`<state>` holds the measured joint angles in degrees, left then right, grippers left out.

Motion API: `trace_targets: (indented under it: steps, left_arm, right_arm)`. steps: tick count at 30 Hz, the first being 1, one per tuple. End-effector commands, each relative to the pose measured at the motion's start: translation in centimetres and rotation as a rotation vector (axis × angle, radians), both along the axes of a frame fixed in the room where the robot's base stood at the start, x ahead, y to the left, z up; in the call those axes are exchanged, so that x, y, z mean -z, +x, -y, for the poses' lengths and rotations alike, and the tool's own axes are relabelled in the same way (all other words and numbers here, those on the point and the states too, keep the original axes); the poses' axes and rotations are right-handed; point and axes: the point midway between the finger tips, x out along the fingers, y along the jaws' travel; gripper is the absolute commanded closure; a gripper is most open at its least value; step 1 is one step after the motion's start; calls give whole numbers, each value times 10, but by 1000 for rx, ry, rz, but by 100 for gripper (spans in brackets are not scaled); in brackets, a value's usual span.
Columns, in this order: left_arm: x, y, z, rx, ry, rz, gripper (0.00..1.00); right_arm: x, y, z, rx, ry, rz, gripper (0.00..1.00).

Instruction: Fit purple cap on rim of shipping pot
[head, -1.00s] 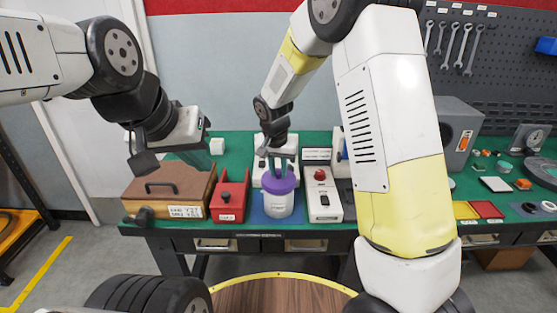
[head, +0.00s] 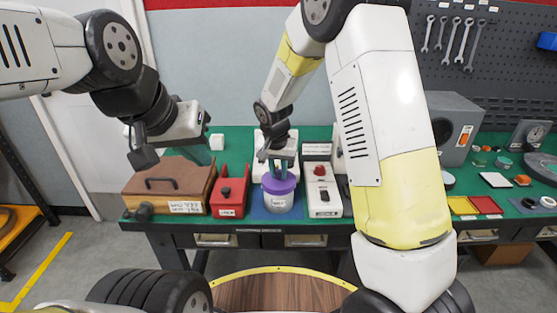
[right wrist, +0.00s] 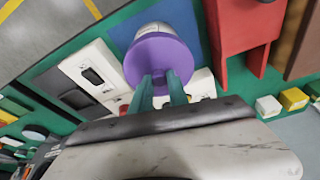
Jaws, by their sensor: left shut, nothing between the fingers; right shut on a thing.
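The purple cap (head: 279,184) is at the top of the white shipping pot (head: 279,204), which stands on a blue mat on the green bench. My right gripper (head: 278,168) comes down from above and is shut on the cap. In the right wrist view the green fingers (right wrist: 158,90) hold the purple cap (right wrist: 158,62), with the white pot (right wrist: 157,29) just beyond it. I cannot tell whether the cap sits fully on the rim. My left gripper (head: 204,156) is shut and empty above the wooden box.
Left of the pot are a red fixture (head: 229,194) and a brown wooden box (head: 168,187). Right of it is a white control box with a red button (head: 323,192). Red and yellow trays (head: 474,205) lie further right on the bench.

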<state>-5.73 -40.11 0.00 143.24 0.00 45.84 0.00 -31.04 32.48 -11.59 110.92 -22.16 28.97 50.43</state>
Motion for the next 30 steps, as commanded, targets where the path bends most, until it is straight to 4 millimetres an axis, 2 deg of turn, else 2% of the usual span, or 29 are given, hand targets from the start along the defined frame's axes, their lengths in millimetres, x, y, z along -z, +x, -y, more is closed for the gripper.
trace_targets:
  steps: [8, 9, 12, 13, 23, 30]
  left_arm:
    - [0, 0, 0, 0, 0, 0, 100]
    - [0, 0, 0, 0, 0, 0, 100]
    - [0, 0, 0, 0, 0, 0, 100]
    - [0, 0, 0, 0, 0, 0, 100]
    - [0, 0, 0, 0, 0, 0, 100]
    - [0, 0, 0, 0, 0, 0, 100]
  right_arm:
    - [6, 0, 0, 0, 1, 1, 100]
    - [6, 0, 0, 0, 1, 1, 78]
    - [6, 0, 0, 0, 1, 1, 58]
    - [6, 0, 0, 0, 1, 1, 54]
    - [4, 0, 0, 0, 1, 2, 54]
    - [-23, 1, -1, -1, 2, 4, 54]
